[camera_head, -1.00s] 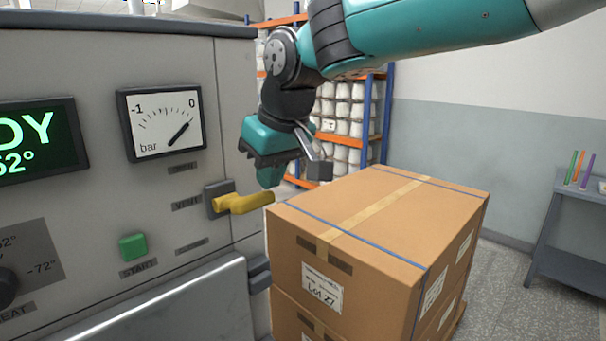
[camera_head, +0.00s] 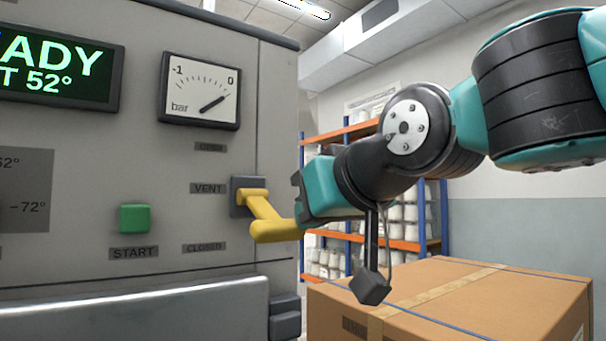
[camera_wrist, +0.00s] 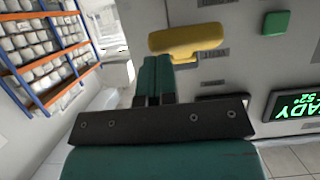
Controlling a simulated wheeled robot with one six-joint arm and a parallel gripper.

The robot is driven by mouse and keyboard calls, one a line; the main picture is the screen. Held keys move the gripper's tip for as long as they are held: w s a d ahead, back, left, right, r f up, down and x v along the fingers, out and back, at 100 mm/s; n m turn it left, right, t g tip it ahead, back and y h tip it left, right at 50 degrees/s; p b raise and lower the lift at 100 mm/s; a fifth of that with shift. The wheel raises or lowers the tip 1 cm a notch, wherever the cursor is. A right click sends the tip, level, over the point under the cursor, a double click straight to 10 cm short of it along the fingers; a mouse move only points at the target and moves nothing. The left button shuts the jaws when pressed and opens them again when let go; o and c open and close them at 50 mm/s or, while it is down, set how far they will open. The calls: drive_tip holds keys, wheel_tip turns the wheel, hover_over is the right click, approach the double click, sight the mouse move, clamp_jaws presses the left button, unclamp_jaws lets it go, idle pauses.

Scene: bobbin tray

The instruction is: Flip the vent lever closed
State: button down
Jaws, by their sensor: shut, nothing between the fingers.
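The yellow vent lever (camera_head: 272,222) sits on a dark square mount on the grey machine panel (camera_head: 120,160). It slopes down and right from the VENT label's height towards the height of the CLOSED label. It also shows in the wrist view (camera_wrist: 186,39). My gripper (camera_wrist: 158,62) is shut and empty, its two teal fingers side by side. In the wrist view the fingertips are just below the lever; whether they touch it I cannot tell. In the head view the gripper is right of the lever, and its fingertips are hidden.
A green START button (camera_head: 134,218) and a pressure gauge (camera_head: 200,90) are on the panel left of the lever. A large cardboard box (camera_head: 470,300) stands below my arm. Orange-and-blue shelving (camera_head: 352,131) with white bobbins is behind.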

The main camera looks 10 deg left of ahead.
drive_tip(key=f+b, duration=0.1)
drive_tip(key=b, duration=0.1)
drive_tip(key=f+t+y+b, duration=0.1)
drive_tip(key=b, duration=0.1)
drive_tip(key=shift+w+a+f, duration=0.25)
drive_tip(key=shift+w+f, duration=0.05)
drive_tip(key=shift+f, duration=0.05)
idle(0.3)
drive_tip(key=r+v, duration=0.1)
drive_tip(key=v, duration=1.2)
drive_tip(key=shift+r+b, duration=0.25)
drive_tip(key=shift+b, duration=0.05)
drive_tip(key=shift+w, duration=0.1)
